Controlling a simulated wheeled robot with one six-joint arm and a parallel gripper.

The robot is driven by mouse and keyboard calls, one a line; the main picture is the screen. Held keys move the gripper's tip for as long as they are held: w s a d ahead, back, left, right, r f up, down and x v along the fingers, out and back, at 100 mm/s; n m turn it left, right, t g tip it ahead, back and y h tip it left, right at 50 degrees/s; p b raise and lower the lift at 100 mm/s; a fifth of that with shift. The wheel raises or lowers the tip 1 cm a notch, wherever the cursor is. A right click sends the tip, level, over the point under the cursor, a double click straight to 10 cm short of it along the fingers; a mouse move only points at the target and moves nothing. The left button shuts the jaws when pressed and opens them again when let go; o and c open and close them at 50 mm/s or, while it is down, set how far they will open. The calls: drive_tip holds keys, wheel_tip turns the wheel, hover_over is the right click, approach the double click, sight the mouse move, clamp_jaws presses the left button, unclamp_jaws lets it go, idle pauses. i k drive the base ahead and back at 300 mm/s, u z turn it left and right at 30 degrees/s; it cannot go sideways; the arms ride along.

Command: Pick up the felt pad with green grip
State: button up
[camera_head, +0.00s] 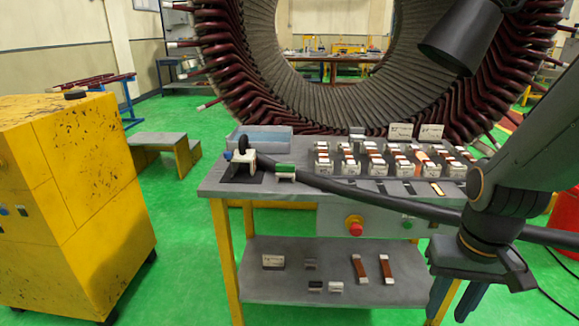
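The felt pad with green grip (286,171) is a small pale block with a green top, near the front left of the grey workbench top (222,186). It stands upright beside a white fixture on a dark mat. My gripper (453,303) is at the lower right, in front of the bench and well to the right of the pad. It points down, with its two blue-grey fingers apart and nothing visible between them. The fingertips run close to the bottom edge of the view.
A dark thick hose (345,187) crosses the bench front, close to the pad's right. Several labelled pale blocks (322,162) stand in rows behind it. A blue tray (262,138) lies at the back left. The large stator (255,90) rises behind; a yellow cabinet (70,190) stands left.

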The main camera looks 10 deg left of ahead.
sight(282, 170)
drive_tip(key=u, duration=0.35)
drive_tip(key=i, duration=0.65)
drive_tip(key=u, duration=0.6)
